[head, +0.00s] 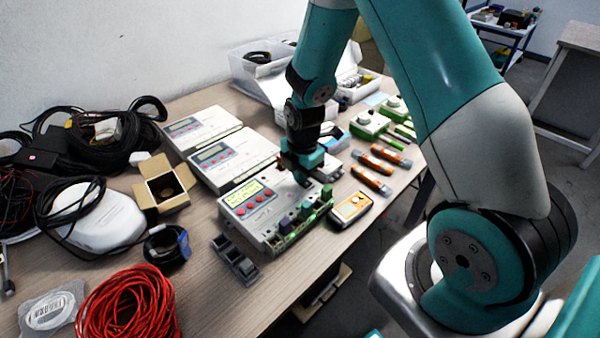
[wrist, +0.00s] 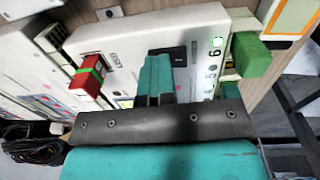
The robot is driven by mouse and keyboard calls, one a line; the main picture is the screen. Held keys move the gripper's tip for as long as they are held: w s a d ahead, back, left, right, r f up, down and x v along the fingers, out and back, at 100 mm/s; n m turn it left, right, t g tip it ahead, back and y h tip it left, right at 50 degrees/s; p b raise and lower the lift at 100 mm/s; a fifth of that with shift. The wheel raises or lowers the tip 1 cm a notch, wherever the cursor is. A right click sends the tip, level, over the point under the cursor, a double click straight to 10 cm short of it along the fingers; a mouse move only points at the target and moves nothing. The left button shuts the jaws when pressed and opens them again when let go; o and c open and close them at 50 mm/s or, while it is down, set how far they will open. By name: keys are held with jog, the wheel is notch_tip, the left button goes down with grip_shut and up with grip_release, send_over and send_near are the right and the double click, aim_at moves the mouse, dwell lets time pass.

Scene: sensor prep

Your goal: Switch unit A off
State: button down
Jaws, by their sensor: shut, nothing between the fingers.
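Three white units stand in a row on the table. The nearest unit (head: 262,222) has a lit yellow-green display (head: 246,191) and red buttons; I cannot read its label surely enough to say it is unit A. My gripper (head: 303,178) is shut and empty, pointing down over this unit's right part. In the wrist view the shut teal fingers (wrist: 157,78) are over the white casing (wrist: 135,35), beside a black switch (wrist: 180,62).
The middle unit (head: 230,158) and the far unit (head: 198,130) have grey displays. Coloured connectors (head: 306,212) line the nearest unit's right edge. Cables crowd the left.

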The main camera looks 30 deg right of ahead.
aim_at(308, 182)
notch_tip(308, 182, up, 5)
jog(key=p, duration=0.4)
jog(key=shift+s+f, duration=0.1)
jog(key=shift+f, duration=0.05)
notch_tip(308, 182, up, 9)
jog(key=shift+b, duration=0.35)
jog(key=shift+s+d+r+t+b, duration=0.2)
jog(key=shift+s+d+t+b, duration=0.2)
jog(key=shift+s+d, duration=0.2)
jog(key=shift+s+a, duration=0.1)
jog(key=f, duration=0.4)
jog(key=w+f, duration=0.1)
jog(key=f, duration=0.9)
jog(key=shift+w+a, duration=0.15)
jog(key=shift+w, duration=0.15)
